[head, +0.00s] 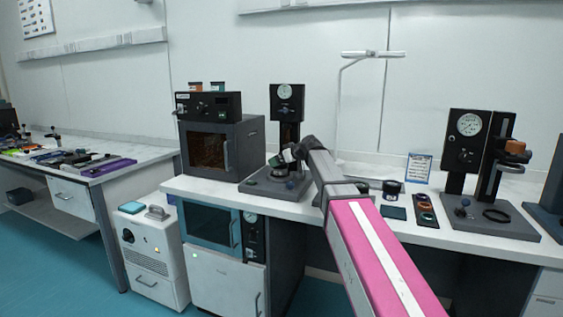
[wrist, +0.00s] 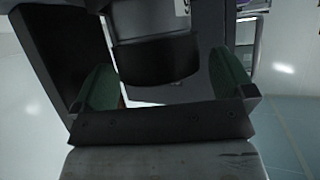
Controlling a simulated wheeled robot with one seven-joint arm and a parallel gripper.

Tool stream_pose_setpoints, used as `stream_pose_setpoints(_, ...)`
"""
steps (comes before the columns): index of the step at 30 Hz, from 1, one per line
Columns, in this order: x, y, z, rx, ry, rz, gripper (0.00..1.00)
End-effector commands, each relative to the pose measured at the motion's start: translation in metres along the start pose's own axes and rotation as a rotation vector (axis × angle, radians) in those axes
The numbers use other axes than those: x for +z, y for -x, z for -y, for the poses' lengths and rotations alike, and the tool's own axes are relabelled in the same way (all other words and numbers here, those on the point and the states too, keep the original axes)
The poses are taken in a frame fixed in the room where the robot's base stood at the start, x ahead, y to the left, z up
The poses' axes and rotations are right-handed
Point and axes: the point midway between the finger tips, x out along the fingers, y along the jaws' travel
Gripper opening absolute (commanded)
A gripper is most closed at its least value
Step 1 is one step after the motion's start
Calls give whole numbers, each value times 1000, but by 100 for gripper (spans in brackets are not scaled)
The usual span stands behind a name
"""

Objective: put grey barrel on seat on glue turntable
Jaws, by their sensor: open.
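My gripper (head: 284,157) is at the dial-gauge stand (head: 287,112) in the middle of the bench, low in front of its column. In the wrist view my gripper (wrist: 165,82) is open, with a green pad on each side. A dark grey cylinder (wrist: 155,60) shows between the pads, with a visible gap at each side. It may be the grey barrel, but I cannot tell for sure. The base plate (head: 258,184) of the stand shows below my gripper. The turntable and seat cannot be made out clearly; my gripper and arm cover part of that area.
A dark oven-like box (head: 222,150) stands close left of the stand. To the right are a small dark jar (head: 392,188), a tray with coloured rings (head: 425,210) and a second gauge stand (head: 470,150). A thin lamp post (head: 339,110) rises behind my arm.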

Motion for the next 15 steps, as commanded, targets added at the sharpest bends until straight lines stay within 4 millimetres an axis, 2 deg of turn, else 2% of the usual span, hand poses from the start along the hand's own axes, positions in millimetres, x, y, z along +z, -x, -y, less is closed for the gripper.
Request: stream_pose_setpoints(15,2,94,1,1,0,0,100)
